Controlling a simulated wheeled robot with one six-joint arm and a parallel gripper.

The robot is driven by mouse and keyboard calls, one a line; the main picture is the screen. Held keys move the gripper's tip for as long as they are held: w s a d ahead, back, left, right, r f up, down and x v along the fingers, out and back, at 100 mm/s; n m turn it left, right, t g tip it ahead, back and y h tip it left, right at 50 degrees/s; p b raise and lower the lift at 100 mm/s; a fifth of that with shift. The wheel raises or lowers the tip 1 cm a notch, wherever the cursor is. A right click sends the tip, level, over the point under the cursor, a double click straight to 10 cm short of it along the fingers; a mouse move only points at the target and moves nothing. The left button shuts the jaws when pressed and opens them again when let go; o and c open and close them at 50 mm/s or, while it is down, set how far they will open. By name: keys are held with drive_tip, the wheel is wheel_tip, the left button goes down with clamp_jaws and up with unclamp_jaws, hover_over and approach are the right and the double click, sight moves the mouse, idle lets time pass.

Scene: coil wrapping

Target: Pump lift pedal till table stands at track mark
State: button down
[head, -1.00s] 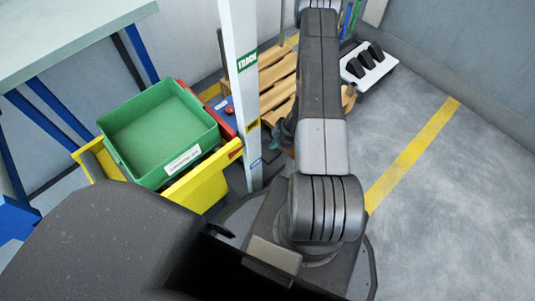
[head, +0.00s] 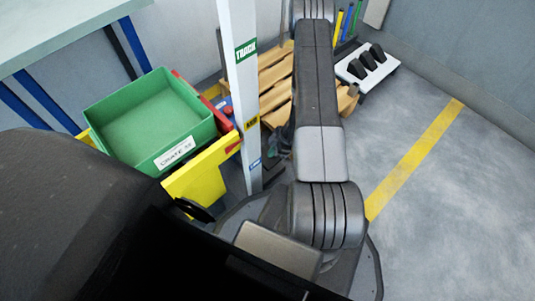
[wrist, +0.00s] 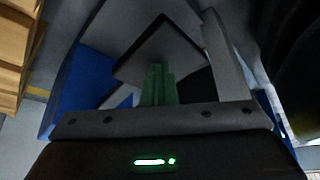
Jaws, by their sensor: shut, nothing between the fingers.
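The yellow table (head: 198,182) stands left of a white post (head: 239,100) and carries a green crate (head: 145,120). The post has a green TRACK label (head: 246,50), a yellow label (head: 251,125) and a blue label lower down. The table's yellow corner reaches close to the post, a little below the yellow label in the picture. A small black part (head: 195,210) shows below the table; I cannot tell if it is the pedal. In the wrist view my gripper (wrist: 158,85) is shut and empty, before a dark square plate (wrist: 162,48). Contact is unclear.
A wooden pallet (head: 278,75) lies behind the post. A white stand with black shapes (head: 366,66) is at the back right. A workbench (head: 60,28) is at the upper left. Grey floor with a yellow line (head: 415,160) is open on the right.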

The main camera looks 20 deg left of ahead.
drive_tip(key=shift+f, duration=0.6)
drive_tip(key=shift+r, duration=0.15)
drive_tip(key=shift+w+d+r+p, duration=0.2)
drive_tip(key=shift+d+r+p, duration=0.05)
drive_tip(key=shift+p, duration=0.15)
drive_tip(key=shift+w+d+r+p, duration=0.2)
drive_tip(key=shift+w+d+p, duration=0.05)
drive_tip(key=shift+d+p, duration=0.25)
drive_tip(key=shift+w+d+r+p, duration=0.2)
drive_tip(key=shift+d+p, duration=0.15)
drive_tip(key=shift+d, duration=0.1)
drive_tip(key=shift+w+d+f, duration=0.1)
drive_tip(key=shift+f, duration=0.1)
drive_tip(key=shift+r, duration=0.1)
drive_tip(key=p+v, duration=0.6)
drive_tip(key=v, duration=0.7)
drive_tip(key=shift+r, duration=0.35)
drive_tip(key=shift+w+d, duration=0.1)
drive_tip(key=shift+d, duration=0.05)
